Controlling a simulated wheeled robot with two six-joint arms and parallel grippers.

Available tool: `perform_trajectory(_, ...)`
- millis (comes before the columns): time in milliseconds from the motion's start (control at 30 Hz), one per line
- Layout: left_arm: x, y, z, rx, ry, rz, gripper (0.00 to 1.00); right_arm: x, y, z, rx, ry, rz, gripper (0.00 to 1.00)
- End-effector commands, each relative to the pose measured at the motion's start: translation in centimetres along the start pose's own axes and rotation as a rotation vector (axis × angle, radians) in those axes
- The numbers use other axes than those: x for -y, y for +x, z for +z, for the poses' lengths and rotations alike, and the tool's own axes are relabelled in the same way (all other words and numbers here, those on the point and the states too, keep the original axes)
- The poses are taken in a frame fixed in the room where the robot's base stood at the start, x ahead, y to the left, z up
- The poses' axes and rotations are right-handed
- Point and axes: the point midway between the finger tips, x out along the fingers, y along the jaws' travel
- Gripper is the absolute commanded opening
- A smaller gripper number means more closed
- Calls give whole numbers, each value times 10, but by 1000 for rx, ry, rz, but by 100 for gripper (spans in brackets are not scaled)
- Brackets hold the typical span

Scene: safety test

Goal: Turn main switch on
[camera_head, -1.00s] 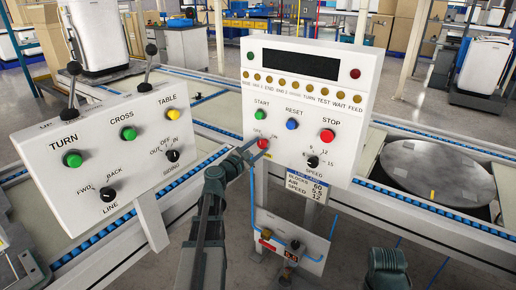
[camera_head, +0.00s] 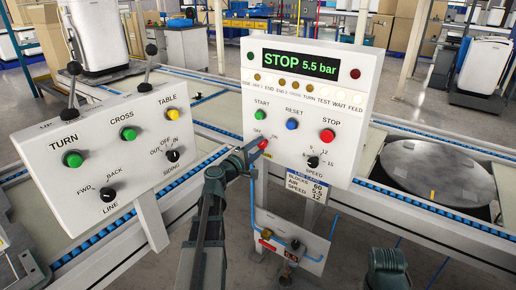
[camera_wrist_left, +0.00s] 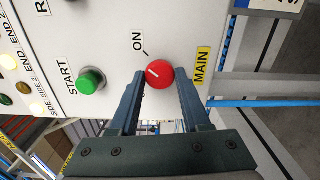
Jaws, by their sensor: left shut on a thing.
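The main switch is a red round knob (camera_wrist_left: 160,74) on the white control panel (camera_head: 348,97). In the left wrist view it sits between the ON mark and the yellow MAIN label (camera_wrist_left: 202,66), and its white pointer line is directed toward ON. My left gripper (camera_wrist_left: 160,77) is shut on the knob, one finger on each side. In the head view the gripper (camera_head: 258,148) reaches the knob at the panel's lower left. The panel display (camera_head: 301,64) is lit green and reads STOP 5.5 bar. My right gripper is not seen.
Green START (camera_head: 261,115), blue RESET (camera_head: 292,124) and red STOP (camera_head: 327,136) buttons and a black speed knob (camera_head: 313,162) are close by. A second panel (camera_head: 98,160) with levers and knobs stands at left. A round metal table (camera_head: 436,166) is at right.

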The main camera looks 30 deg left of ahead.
Motion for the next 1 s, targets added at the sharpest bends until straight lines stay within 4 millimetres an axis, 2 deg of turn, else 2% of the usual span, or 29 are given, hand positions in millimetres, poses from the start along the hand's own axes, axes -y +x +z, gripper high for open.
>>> perform_trajectory(333,1,-1,1,2,108,-2,0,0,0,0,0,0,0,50)
perform_trajectory(833,1,-1,1,3,123,-2,0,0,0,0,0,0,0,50)
perform_trajectory(867,1,-1,1,3,123,-2,51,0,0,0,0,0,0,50)
perform_trajectory(1000,1,-1,1,2,121,-2,76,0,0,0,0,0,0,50)
